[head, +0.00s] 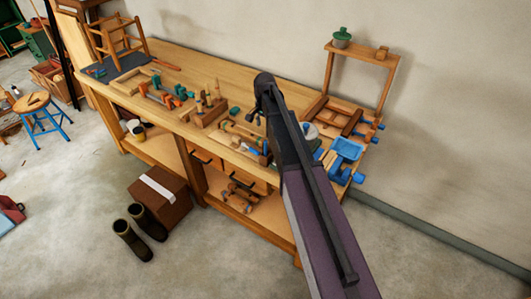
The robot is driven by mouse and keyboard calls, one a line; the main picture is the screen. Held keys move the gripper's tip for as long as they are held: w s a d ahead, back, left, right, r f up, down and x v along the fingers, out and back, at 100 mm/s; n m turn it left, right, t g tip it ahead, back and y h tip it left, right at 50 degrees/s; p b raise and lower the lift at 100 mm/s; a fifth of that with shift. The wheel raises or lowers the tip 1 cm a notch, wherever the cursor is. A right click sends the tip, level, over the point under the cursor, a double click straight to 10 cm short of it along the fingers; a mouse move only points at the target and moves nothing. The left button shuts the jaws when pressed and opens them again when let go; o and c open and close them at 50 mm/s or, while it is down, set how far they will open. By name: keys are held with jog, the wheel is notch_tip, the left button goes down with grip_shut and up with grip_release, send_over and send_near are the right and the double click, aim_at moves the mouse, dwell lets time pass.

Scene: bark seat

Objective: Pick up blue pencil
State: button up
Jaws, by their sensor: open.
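I cannot make out a blue pencil for certain at this size. Small blue and red items (96,72) lie at the left end of the workbench (190,60), beside a dark mat (128,68). A small blue thing (251,152) also shows near the bench's front edge, among tools just below my gripper. My gripper (254,118) is above the middle of the bench, open, with nothing seen between its fingers. My arm crosses the right part of the bench and hides some of what lies there.
A small wooden stool frame (118,42) stands at the bench's left end. Clamps (178,95) and a tool block (208,108) crowd the middle. A blue vise (345,152) and wooden frame (362,55) are at right. A carton (160,197) and boots (140,232) stand on the floor.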

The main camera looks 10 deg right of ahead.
aim_at(265, 147)
jog(key=shift+f+b, duration=3.65)
jog(key=shift+f, duration=0.25)
jog(key=shift+f, duration=0.1)
jog(key=shift+d+f+b, duration=0.15)
jog(key=shift+f+b, duration=2.35)
jog(key=shift+b, duration=0.1)
jog(key=c, duration=0.9)
